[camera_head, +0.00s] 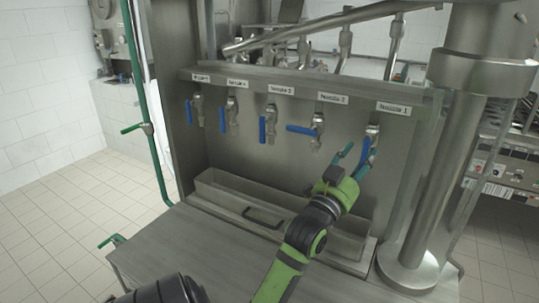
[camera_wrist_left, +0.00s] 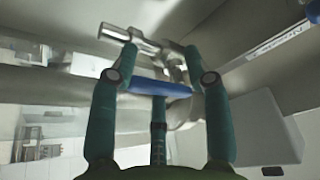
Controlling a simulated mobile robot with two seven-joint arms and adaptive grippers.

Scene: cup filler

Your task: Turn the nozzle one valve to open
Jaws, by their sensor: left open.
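The nozzle 1 valve, below the "Nozzle 1" label (camera_head: 393,108), has a blue handle (camera_head: 366,151) that hangs down, slightly tilted. My left gripper (camera_head: 355,157) is open at this handle, its green fingers reaching up beside it. In the left wrist view the blue handle (camera_wrist_left: 158,88) lies crosswise between the spread fingers of the left gripper (camera_wrist_left: 160,62). The metal nozzle body (camera_wrist_left: 130,38) shows beyond the fingertips. I cannot tell whether a finger touches the handle. My right gripper is not in view.
The nozzle 2 handle (camera_head: 300,130) points sideways to the left; the nozzle 3 handle (camera_head: 262,130) and those farther left hang down. A metal trough (camera_head: 225,197) with a dark handle (camera_head: 262,216) lies below. A thick steel column (camera_head: 440,170) stands close on the right.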

